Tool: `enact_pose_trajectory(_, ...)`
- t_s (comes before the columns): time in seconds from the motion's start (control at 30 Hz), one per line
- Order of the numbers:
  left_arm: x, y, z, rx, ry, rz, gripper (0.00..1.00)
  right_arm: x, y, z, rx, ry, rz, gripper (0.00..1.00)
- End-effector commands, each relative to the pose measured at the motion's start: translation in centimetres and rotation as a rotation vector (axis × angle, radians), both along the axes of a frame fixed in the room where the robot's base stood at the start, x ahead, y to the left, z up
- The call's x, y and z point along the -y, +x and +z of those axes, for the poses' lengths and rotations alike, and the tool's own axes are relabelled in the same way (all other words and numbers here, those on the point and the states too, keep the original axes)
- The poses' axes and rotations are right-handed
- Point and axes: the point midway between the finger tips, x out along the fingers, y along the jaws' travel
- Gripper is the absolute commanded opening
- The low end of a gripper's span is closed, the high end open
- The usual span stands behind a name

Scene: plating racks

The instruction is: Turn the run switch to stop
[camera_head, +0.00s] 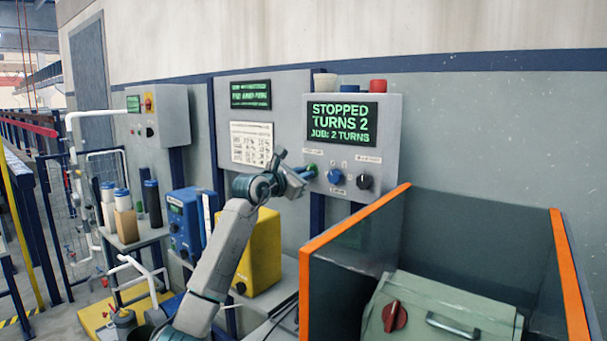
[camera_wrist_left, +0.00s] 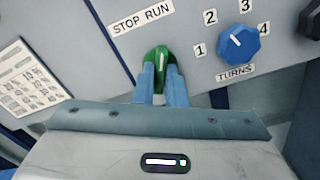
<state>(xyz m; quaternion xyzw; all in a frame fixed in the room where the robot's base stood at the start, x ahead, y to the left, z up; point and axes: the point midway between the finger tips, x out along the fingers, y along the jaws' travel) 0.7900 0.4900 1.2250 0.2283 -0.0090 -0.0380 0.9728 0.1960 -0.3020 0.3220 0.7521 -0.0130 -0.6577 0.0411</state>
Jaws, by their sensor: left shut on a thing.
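The run switch is a green knob (camera_wrist_left: 161,56) on the grey control panel, below a STOP RUN label (camera_wrist_left: 140,19) in the left wrist view. Its white mark runs nearly straight up and down in that picture; I cannot tell for sure which word it points to. My left gripper (camera_wrist_left: 162,80) has its blue fingers shut on the knob from both sides. In the head view the left gripper (camera_head: 303,176) reaches the panel at the green knob (camera_head: 311,168). The panel's display (camera_head: 342,123) reads STOPPED, TURNS 2, JOB: 2 TURNS. My right gripper is not in view.
A blue TURNS dial (camera_head: 335,177) and a black knob (camera_head: 364,182) sit right of the green knob. An orange-edged bin (camera_head: 350,228) with a green box (camera_head: 440,315) stands front right. A yellow box (camera_head: 262,250) stands behind my left arm.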

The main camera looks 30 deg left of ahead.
Motion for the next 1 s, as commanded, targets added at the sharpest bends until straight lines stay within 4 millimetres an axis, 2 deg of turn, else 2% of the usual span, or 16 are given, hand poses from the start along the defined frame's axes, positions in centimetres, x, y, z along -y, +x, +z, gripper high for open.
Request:
enact_pose_trajectory(0.33, 0.0, 0.0, 0.0, -0.027, -0.310, 0.000, 0.00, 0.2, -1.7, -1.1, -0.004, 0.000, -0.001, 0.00)
enact_pose_trajectory(0.67, 0.0, 0.0, 0.0, -0.050, -0.622, -0.001, 0.00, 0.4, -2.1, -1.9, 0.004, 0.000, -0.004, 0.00)
enact_pose_trajectory(1.0, 0.0, 0.0, 0.0, -0.073, -0.898, 0.000, 0.00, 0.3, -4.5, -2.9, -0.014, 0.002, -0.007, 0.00)
